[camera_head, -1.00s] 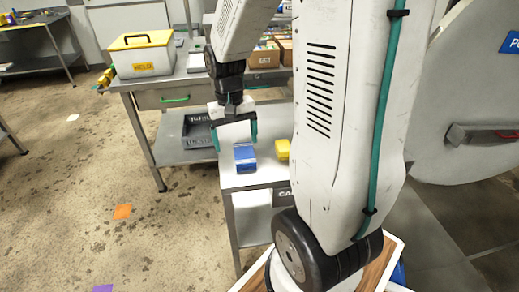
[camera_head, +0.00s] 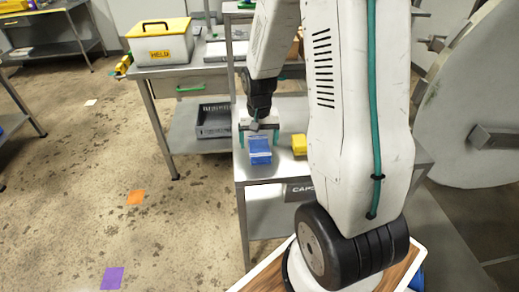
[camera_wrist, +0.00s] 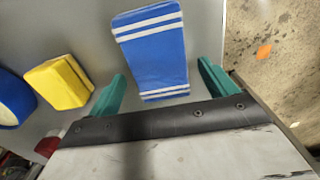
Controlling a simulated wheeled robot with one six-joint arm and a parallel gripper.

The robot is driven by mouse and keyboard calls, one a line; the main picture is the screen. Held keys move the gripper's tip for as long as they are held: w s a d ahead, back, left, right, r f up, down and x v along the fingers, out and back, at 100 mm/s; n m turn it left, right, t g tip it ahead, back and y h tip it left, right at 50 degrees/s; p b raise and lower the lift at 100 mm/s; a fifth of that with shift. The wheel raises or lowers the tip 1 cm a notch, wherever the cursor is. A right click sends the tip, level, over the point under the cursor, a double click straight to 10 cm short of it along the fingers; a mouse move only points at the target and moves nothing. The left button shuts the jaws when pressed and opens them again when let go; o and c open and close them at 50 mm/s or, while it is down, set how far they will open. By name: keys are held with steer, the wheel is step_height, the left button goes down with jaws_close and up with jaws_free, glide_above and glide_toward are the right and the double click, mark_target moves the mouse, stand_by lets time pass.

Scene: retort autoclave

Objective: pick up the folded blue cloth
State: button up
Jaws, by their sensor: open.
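The folded blue cloth (camera_head: 260,150) with white stripes lies on the metal cart top (camera_head: 246,174) in the head view. It also shows in the wrist view (camera_wrist: 152,50), just beyond and between the fingertips. My gripper (camera_head: 259,137) is open, with its green fingers apart and nothing between them that I can see held. In the wrist view my gripper (camera_wrist: 160,82) has one finger to each side of the cloth's near end. Whether the fingers touch the cloth I cannot tell.
A yellow block (camera_head: 299,144) lies right of the cloth in the head view, and left of it in the wrist view beside a round blue item (camera_wrist: 14,100). A yellow-lidded box (camera_head: 160,41) stands on the bench behind. A grey crate (camera_head: 214,120) sits on its shelf.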

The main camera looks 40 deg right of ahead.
steer(key=c, duration=1.2)
steer(key=shift+o, duration=0.2)
steer(key=shift+r, duration=0.1)
